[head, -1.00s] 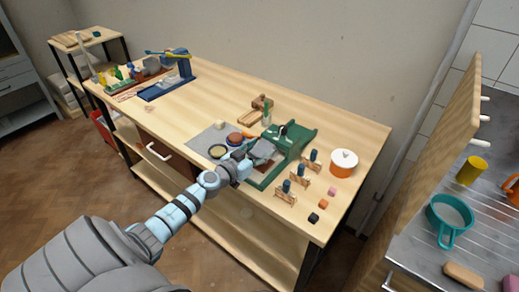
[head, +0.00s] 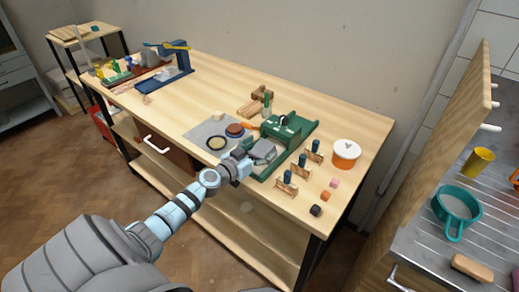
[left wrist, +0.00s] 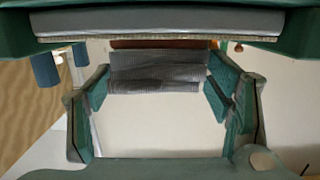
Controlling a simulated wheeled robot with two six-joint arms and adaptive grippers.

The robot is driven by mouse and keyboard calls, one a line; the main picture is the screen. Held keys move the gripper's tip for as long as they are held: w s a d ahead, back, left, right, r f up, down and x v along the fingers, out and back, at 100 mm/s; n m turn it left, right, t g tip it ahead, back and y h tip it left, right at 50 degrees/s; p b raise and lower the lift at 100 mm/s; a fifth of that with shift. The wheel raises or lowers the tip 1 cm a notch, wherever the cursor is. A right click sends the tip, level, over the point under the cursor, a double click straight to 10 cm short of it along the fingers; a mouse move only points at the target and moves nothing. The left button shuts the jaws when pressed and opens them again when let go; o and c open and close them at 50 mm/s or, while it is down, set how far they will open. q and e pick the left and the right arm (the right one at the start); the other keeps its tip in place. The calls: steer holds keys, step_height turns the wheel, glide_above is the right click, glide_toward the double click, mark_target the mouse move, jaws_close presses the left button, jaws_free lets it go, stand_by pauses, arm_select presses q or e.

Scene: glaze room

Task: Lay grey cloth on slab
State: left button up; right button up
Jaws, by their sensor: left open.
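The grey cloth (head: 262,151) lies over the bed of the green press (head: 292,133) on the bench. In the left wrist view the cloth (left wrist: 156,70) is a ribbed, folded grey piece beyond the fingertips. A reddish-brown strip at its far edge (left wrist: 160,44) looks like the slab; most of the slab is hidden. My left gripper (head: 251,161) is at the cloth's near side, at the press. Its fingers are spread apart on both sides of the wrist view (left wrist: 160,102); whether they touch the cloth cannot be told. My right gripper is not in view.
Left of the press are a grey mat (head: 197,133), a ring (head: 217,143) and a brown disc (head: 234,130). Right are blue-topped stamps (head: 302,160), small cubes (head: 316,210) and an orange-and-white pot (head: 345,154). A blue device (head: 178,75) stands far left. The mid-left bench is clear.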

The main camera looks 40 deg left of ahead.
arm_select(q)
steer(key=shift+s, duration=0.1)
steer(key=s+r, duration=0.2)
steer(key=s, duration=0.9)
steer(key=shift+s, duration=0.3)
